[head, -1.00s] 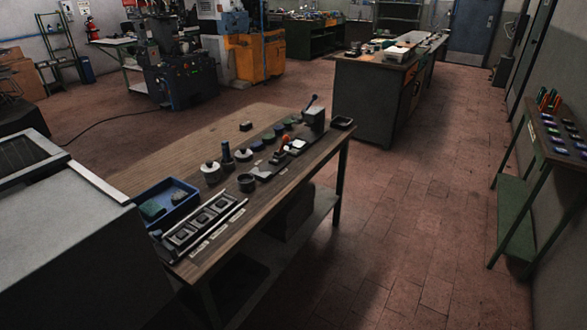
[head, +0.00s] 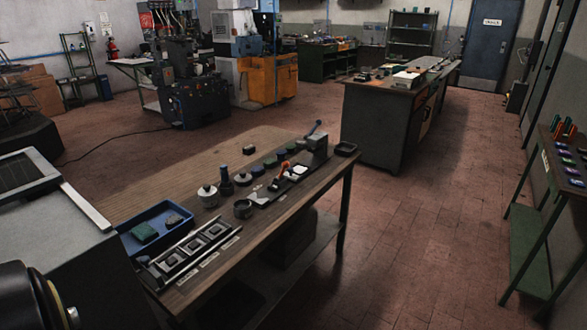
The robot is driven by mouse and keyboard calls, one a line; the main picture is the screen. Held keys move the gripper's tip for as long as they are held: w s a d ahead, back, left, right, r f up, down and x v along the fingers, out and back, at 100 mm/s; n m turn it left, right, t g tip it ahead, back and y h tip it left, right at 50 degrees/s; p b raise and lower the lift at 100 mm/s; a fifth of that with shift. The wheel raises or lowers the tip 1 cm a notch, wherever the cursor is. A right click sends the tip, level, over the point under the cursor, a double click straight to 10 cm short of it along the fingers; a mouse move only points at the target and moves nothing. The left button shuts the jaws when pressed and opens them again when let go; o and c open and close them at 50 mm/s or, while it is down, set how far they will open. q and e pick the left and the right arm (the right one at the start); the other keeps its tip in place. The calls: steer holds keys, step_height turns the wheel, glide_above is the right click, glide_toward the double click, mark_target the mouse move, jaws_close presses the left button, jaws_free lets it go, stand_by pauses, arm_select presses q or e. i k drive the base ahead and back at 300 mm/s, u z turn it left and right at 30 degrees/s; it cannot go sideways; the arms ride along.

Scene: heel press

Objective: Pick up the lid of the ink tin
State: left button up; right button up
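Small round tins with dark, green and bluish tops stand in a row along the workbench (head: 289,214) in the head view, among them a dark tin (head: 243,179) and a bluish one (head: 258,170). I cannot tell which is the ink tin, or make out a separate lid. A dark open cup (head: 243,209) stands nearer the front edge. A pale knobbed jar (head: 208,196) and a dark upright handled piece (head: 226,181) are left of the row. Neither gripper is in view; a dark rounded arm part of mine shows at the lower left.
A blue tray (head: 122,245) with a green block and a dark rack (head: 190,257) occupy the bench's near left. A lever press (head: 317,141) and a black dish (head: 346,149) stand at its far end.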

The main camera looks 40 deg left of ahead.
mark_target(243, 179)
steer(key=z, duration=0.25)
steer(key=i, duration=2)
steer(key=u, duration=0.75)
steer(key=i, duration=1.25)
steer(key=u, duration=1.75)
steer(key=i, duration=0.55)
steer(key=u, duration=0.4)
